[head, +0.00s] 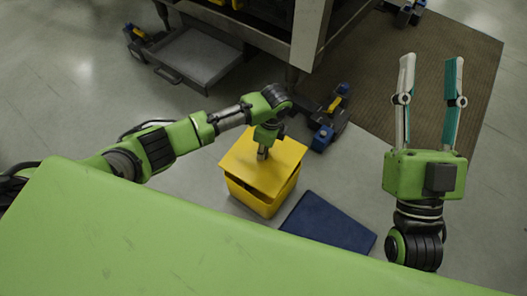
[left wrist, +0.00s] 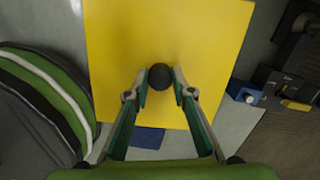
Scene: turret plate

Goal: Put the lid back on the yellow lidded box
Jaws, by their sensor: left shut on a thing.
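The yellow box (head: 258,199) stands on the floor in front of me. Its flat yellow lid (head: 286,153) is over the top of the box, with a dark gap showing between lid and box along the front. Whether the lid touches the box anywhere I cannot tell. My left gripper (head: 262,154) points down at the lid's middle. In the left wrist view its fingers are closed around the lid's dark round knob (left wrist: 160,76). My right gripper (head: 430,62) is open and empty, off to the right, with its fingers wide apart.
A dark blue mat (head: 328,222) lies on the floor right of the box. A blue and black caster (head: 328,122) of a metal frame stands close behind the box on the right. A grey tray (head: 200,57) and a brown mat (head: 440,110) are further back.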

